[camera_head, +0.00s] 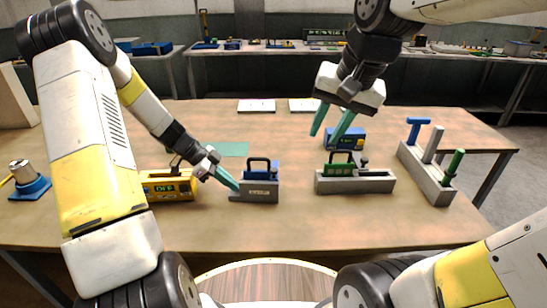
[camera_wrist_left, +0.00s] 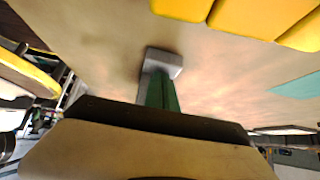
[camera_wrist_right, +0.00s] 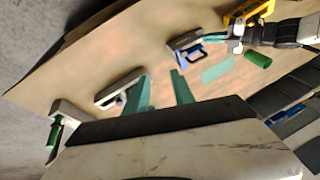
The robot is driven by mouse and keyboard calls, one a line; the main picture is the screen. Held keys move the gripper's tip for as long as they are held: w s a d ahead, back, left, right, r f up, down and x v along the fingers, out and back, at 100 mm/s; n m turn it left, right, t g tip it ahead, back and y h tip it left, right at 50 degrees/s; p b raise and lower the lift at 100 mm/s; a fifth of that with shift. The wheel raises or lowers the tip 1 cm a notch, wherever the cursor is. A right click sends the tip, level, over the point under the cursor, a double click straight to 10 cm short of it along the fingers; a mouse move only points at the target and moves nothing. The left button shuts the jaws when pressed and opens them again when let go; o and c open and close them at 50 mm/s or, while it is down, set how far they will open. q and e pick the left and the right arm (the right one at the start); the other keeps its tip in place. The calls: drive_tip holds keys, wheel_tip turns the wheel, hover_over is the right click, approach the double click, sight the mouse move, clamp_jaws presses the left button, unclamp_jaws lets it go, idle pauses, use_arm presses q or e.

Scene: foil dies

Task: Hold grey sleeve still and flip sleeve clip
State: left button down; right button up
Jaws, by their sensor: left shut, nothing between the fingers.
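A grey block (camera_head: 262,197) with a blue handled piece (camera_head: 262,168) stands at the table's centre; I cannot tell for certain that it is the sleeve. My left gripper (camera_head: 235,184) is shut and empty, its tips at the block's low left end. In the left wrist view a grey block end (camera_wrist_left: 163,60) shows just beyond the fingers. A longer grey holder (camera_head: 375,184) with a green handled piece (camera_head: 341,168) stands to the right. My right gripper (camera_head: 332,122) is open and empty above and behind it. I cannot make out the clip clearly.
A yellow device (camera_head: 170,187) stands left of the grey block. A blue box (camera_head: 346,138) stands behind the green piece. A grey rack (camera_head: 424,176) with coloured handles stands at the right. A blue-based object (camera_head: 30,187) is at the far left. The front table strip is clear.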

drive_tip(key=w+a+f+m+g, duration=0.1)
drive_tip(key=w+a+m+g, duration=0.1)
drive_tip(key=w+a+m, duration=0.3)
drive_tip(key=m+g+h, duration=0.2)
approach(274, 169)
wheel_tip(274, 169, down, 8)
drive_tip(key=shift+f, duration=0.15)
clamp_jaws()
idle(1.4)
